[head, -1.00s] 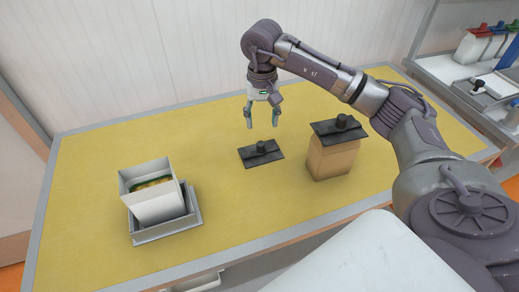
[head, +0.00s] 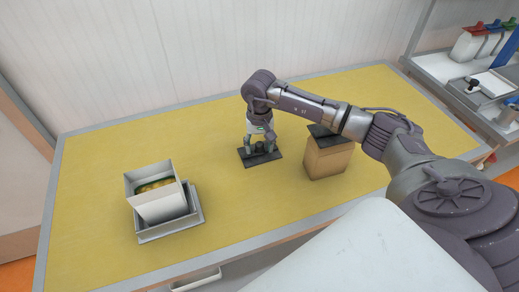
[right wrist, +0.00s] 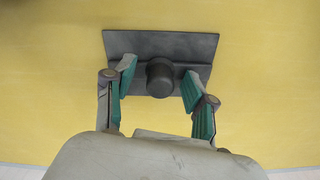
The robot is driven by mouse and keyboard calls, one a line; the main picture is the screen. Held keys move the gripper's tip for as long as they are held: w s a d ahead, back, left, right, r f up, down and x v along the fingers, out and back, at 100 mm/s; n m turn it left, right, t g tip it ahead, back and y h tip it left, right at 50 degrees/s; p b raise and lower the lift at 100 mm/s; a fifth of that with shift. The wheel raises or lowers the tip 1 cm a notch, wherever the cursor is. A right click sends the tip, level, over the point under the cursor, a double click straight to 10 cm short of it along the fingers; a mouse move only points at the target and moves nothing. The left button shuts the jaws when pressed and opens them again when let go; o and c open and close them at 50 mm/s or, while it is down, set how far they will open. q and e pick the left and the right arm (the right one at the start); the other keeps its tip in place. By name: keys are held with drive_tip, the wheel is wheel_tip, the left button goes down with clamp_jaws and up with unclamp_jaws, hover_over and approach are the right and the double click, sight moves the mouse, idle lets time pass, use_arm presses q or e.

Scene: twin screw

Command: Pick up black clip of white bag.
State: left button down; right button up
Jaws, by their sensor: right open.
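The black clip (head: 271,160) lies flat on the yellow table, a dark plate with a round knob in its middle. In the right wrist view the clip (right wrist: 195,47) shows its knob between my fingers. My right gripper (head: 260,150) is low over the clip, with its fingers open on either side of the knob; in the right wrist view the gripper (right wrist: 158,85) shows a gap on both sides of the knob. The white bag (head: 155,190) stands open-topped in a grey tray at the left, with yellowish contents. My left gripper is not in view.
A brown bag (head: 327,160) with another black clip (head: 320,131) on top stands right of the gripper, partly behind my right arm. The grey tray (head: 172,232) holds the white bag. The yellow table (head: 100,150) is clear between the tray and the clip.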

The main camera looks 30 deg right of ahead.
clamp_jaws()
